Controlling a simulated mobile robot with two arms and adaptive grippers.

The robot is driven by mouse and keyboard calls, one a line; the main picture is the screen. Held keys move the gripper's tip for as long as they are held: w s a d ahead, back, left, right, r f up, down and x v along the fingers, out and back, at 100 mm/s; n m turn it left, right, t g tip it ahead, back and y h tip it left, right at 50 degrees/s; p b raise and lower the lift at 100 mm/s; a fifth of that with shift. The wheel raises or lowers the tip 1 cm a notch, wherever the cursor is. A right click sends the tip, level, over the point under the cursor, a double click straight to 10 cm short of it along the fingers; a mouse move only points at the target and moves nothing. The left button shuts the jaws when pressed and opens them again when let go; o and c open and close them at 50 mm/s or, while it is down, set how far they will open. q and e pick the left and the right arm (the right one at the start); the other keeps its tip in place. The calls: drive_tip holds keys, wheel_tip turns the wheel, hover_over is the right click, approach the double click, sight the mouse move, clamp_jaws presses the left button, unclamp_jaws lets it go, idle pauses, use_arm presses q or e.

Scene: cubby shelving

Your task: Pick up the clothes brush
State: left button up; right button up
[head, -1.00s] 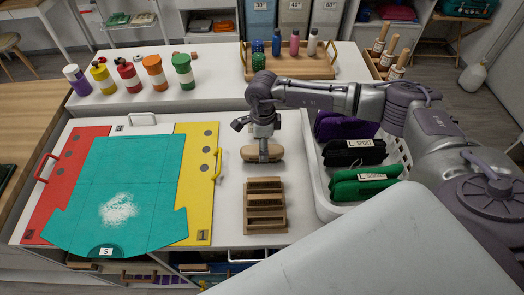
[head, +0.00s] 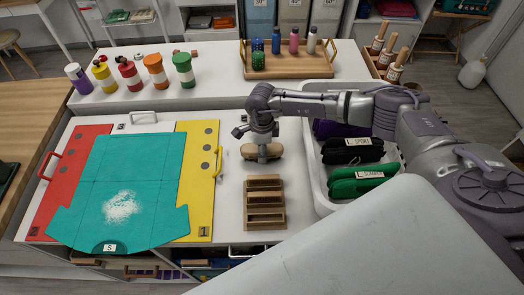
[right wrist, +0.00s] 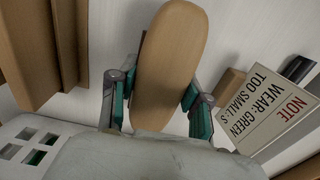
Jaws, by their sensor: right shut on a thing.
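The clothes brush (head: 251,153) is a light-brown wooden oval on the white table, just behind the slatted wooden rack. My right gripper (head: 263,155) comes down over it from above. In the right wrist view the brush (right wrist: 170,65) lies lengthwise between the two fingers of the gripper (right wrist: 156,100), one against each side. The gripper is shut on it. The brush's underside is hidden, and I cannot tell whether it touches the table. My left gripper is not in view.
The slatted wooden rack (head: 265,217) stands in front of the brush. A white basket (head: 318,188) with folded clothes is to the right. A note card (right wrist: 278,112) shows beside the brush.

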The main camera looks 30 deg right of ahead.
drive_tip(key=shift+r, duration=0.1)
drive_tip(key=shift+r, duration=0.25)
drive_tip(key=r, duration=0.1)
drive_tip(key=r+b, duration=0.2)
drive_tip(key=shift+s+a+r, duration=0.15)
drive_tip(key=shift+s+r, duration=0.1)
drive_tip(key=shift+s, duration=0.05)
drive_tip(key=s+a+r+b, duration=0.1)
drive_tip(key=s+r, duration=0.1)
drive_tip(key=s, duration=0.1)
drive_tip(key=s+a+r+b, duration=0.1)
drive_tip(key=s+a+r, duration=0.1)
drive_tip(key=s, duration=0.1)
drive_tip(key=s+a+r+b, duration=0.1)
drive_tip(key=s+a+r, duration=0.1)
drive_tip(key=s, duration=0.1)
drive_tip(key=shift+s+r, duration=0.4)
